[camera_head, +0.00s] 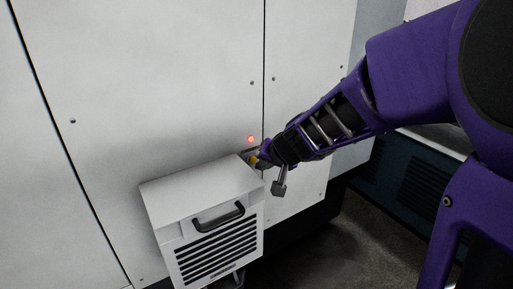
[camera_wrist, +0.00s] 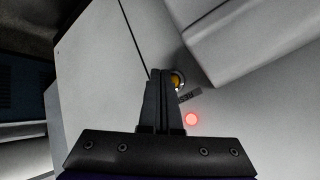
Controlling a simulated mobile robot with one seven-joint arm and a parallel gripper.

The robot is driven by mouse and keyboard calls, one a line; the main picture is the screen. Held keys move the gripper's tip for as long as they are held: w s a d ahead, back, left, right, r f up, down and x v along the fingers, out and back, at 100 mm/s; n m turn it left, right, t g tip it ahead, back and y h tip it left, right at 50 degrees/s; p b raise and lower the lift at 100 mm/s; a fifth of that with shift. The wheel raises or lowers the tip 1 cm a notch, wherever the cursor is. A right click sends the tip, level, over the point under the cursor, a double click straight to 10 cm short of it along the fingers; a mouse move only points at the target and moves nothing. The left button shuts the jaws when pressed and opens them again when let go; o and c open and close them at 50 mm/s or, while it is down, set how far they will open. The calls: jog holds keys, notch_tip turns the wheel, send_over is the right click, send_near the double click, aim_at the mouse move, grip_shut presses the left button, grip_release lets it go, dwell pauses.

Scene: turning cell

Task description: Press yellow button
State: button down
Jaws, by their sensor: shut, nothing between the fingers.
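The yellow button (camera_wrist: 176,80) sits on the pale machine panel, in the wrist view just beyond the tips of my gripper (camera_wrist: 161,84). The fingers partly cover it, and I cannot tell whether they touch it. The gripper is shut and empty. In the head view a bit of yellow (camera_head: 253,160) shows at the end of my gripper (camera_head: 261,158), close to the panel. A small red light (camera_head: 251,139) glows on the panel above the button; it also shows in the wrist view (camera_wrist: 191,119).
A white vented box with a black handle (camera_head: 218,217) juts from the panel just below and left of my gripper. It shows in the wrist view as a pale block (camera_wrist: 240,30). The white panel (camera_head: 150,80) above is flat and clear. Dark floor (camera_head: 330,240) lies at lower right.

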jog(key=shift+w+a, duration=0.25)
jog(key=shift+w, duration=0.1)
jog(key=shift+w+a, duration=0.15)
jog(key=shift+w, duration=0.15)
dwell(0.8)
jog(key=shift+s, duration=0.1)
jog(key=shift+s+d+b, duration=0.4)
jog(key=shift+s, duration=0.15)
